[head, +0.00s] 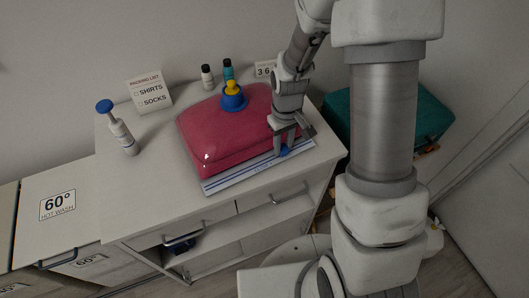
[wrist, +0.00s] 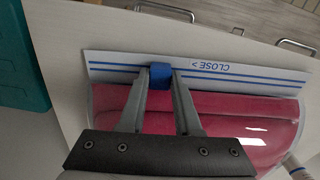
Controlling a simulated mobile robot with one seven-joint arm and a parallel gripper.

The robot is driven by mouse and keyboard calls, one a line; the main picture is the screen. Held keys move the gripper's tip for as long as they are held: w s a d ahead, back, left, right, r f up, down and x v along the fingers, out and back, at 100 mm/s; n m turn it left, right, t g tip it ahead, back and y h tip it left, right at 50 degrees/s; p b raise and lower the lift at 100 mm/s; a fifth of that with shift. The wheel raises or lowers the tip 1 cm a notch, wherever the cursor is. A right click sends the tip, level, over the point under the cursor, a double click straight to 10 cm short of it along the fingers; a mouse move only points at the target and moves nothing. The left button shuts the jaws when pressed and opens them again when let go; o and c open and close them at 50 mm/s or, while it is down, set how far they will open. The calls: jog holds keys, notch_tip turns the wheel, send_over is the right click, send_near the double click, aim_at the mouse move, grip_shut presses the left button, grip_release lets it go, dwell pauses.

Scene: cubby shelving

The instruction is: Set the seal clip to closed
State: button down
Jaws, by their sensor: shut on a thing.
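A pink vacuum storage bag (head: 225,130) lies on the white cabinet top, with a pale seal strip (head: 230,178) along its front edge. In the wrist view the strip (wrist: 115,65) carries two blue lines and the print "CLOSE>". The blue seal clip (wrist: 160,76) sits on the strip, between my fingertips; it also shows in the head view (head: 283,152) near the strip's right end. My gripper (wrist: 161,74) is shut on the clip, and in the head view my gripper (head: 285,148) reaches down at the bag's front right. The bag (wrist: 220,118) also shows below the strip.
A blue and yellow valve cap (head: 233,97) sits on the bag. A blue-topped pump bottle (head: 118,128), two small bottles (head: 207,77) and a packing list card (head: 150,90) stand on the cabinet top (head: 150,165). A teal suitcase (head: 425,118) is at the right.

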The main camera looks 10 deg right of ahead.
aim_at(305, 143)
jog(key=w+d, duration=0.1)
jog(key=d, duration=0.1)
jog(key=w+d, duration=0.1)
jog(key=d, duration=0.1)
jog(key=w+d, duration=0.1)
jog(key=d, duration=0.2)
jog(key=c, duration=0.6)
grip_release()
jog(key=shift+s, duration=0.1)
notch_tip(305, 143, up, 18)
jog(key=p, duration=0.1)
jog(key=shift+f, duration=0.25)
jog(key=s+a+r+m+t, duration=0.2)
jog(key=s+r, duration=0.3)
jog(key=s, duration=0.4)
jog(key=s+a+r+m+t, duration=0.2)
jog(key=s+r, duration=0.4)
jog(key=s, duration=0.3)
jog(key=shift+s+t, duration=0.25)
jog(key=shift+t, duration=0.55)
